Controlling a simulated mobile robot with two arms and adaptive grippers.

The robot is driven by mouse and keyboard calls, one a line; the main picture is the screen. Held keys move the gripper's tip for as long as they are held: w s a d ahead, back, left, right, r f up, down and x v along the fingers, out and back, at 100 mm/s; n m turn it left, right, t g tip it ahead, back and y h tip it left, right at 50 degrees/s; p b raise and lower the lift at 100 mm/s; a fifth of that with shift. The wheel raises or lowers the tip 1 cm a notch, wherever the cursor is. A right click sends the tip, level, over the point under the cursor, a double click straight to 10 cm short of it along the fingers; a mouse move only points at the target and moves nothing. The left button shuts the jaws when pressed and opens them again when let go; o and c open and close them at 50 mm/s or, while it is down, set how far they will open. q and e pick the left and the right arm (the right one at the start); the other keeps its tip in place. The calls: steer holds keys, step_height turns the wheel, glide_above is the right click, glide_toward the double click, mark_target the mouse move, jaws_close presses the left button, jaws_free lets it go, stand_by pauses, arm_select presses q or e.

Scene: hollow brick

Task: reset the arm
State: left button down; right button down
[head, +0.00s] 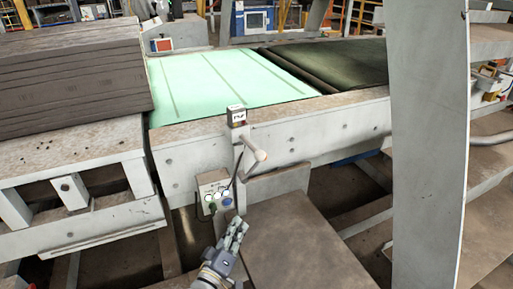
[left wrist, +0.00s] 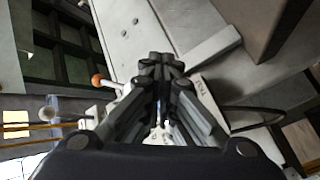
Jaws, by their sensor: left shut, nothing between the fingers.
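My left gripper (head: 237,224) is at the lower middle of the head view, its fingers pointing up. It is shut and empty. It is just below and right of a small grey control box (head: 205,186) with round buttons, on the machine's front. In the left wrist view the closed fingers (left wrist: 162,64) fill the middle and hide part of what is behind them. The rest of my left arm is mostly out of view. My right gripper is not in view.
A lever with a pale knob (head: 260,155) sticks out above the gripper. A brown flat surface (head: 300,245) lies to its right. Stacked grey boards (head: 70,75) stand at left. A pale green conveyor bed (head: 225,85) is behind. A tall white post (head: 428,150) blocks the right.

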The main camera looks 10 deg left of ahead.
arm_select(q)
steer(key=s+d+f+m+g, duration=0.1)
steer(key=s+d+f+m+g+h, duration=0.1)
steer(key=s+d+m+g, duration=0.1)
steer(key=shift+s+d, duration=0.25)
steer(key=shift+s, duration=0.05)
steer(key=s+a+f+m+g+y, duration=0.1)
steer(key=s+a+m+g+y, duration=0.2)
steer(key=s, duration=0.6)
steer(key=s+a+m+g, duration=0.1)
steer(key=s+a+g, duration=0.1)
steer(key=s+g, duration=0.5)
steer(key=s+a+f+m+g+y, duration=0.1)
steer(key=s+a+m+g+y, duration=0.15)
steer(key=s, duration=0.85)
step_height(320, 180, down, 27)
steer(key=s, duration=0.2)
steer(key=s+a+f+g, duration=0.1)
steer(key=s+f, duration=0.6)
steer(key=s, duration=0.1)
steer(key=s+a+f+g, duration=0.1)
steer(key=s+a+f, duration=0.1)
steer(key=s+f, duration=0.6)
steer(key=shift+a+f, duration=0.2)
steer(key=shift+a, duration=0.05)
steer(key=shift+s+h, duration=0.1)
steer(key=shift+h, duration=0.15)
